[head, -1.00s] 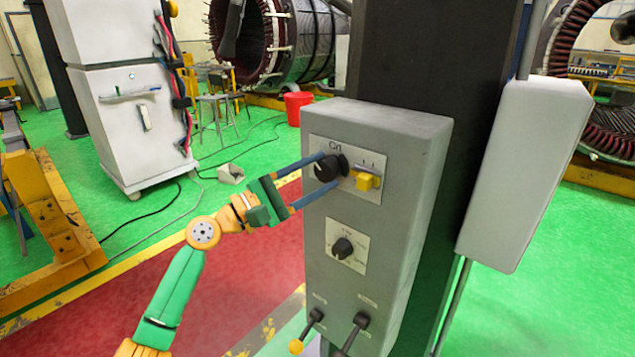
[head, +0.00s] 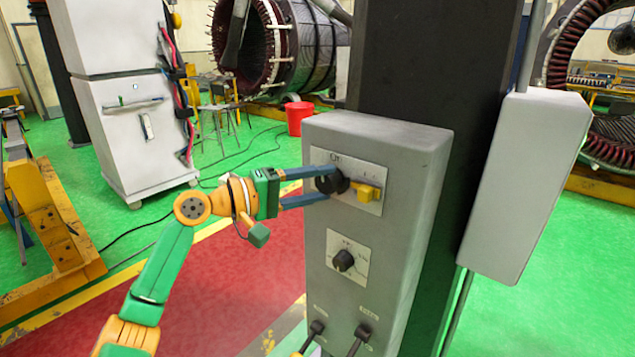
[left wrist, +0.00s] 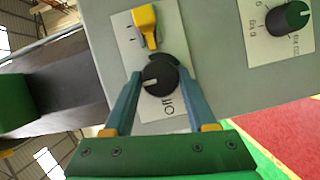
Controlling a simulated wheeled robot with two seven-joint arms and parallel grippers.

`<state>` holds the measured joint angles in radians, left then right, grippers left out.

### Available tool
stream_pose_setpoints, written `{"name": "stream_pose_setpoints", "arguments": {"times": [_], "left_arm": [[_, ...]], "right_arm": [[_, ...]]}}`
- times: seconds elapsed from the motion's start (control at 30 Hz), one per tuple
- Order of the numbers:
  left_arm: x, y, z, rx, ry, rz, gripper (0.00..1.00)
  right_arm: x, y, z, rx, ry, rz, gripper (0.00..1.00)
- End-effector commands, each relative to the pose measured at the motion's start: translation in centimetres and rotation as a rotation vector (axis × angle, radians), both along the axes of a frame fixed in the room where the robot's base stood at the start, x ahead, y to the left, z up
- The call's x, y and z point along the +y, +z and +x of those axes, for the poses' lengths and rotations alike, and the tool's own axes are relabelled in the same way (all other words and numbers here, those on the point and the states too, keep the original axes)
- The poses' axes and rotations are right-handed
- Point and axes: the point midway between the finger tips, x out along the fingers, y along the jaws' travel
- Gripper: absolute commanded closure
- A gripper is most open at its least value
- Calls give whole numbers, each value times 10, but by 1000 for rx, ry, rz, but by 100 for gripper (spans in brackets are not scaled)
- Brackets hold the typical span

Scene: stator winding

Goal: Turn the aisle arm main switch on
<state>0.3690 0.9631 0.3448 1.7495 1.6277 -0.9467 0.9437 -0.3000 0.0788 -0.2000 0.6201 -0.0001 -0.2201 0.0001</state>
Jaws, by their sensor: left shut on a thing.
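The grey control box (head: 385,225) stands in front of a dark column. Its upper plate carries a round black knob (head: 333,182) and a yellow switch (head: 368,193) to the right of it. My left gripper (head: 316,186) comes in from the left and is shut on the black knob, one blue finger on either side. The left wrist view shows the knob (left wrist: 161,79) between the fingertips, with the yellow switch (left wrist: 146,26) beyond it. The fingers partly hide the knob in the head view. My right gripper is not in view.
A second black knob (head: 344,260) sits lower on the box, with two levers (head: 361,335) below it. A pale grey box (head: 527,185) hangs right of the column. A white cabinet (head: 140,130) and red bucket (head: 299,117) stand behind. Red floor is clear at left.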

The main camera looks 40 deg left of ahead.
Motion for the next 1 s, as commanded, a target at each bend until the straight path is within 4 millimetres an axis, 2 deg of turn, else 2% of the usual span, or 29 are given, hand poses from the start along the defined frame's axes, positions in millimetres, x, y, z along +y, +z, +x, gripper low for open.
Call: {"name": "stream_pose_setpoints", "arguments": {"times": [0.7,0.73,0.83,1.0], "left_arm": [[1,3,0,-12,3,71,98],[1,3,0,-13,4,70,40],[1,2,0,-11,3,70,13],[0,2,0,-9,1,68,13]], "right_arm": [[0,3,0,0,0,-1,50],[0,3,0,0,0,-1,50],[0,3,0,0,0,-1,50],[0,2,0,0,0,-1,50]]}}
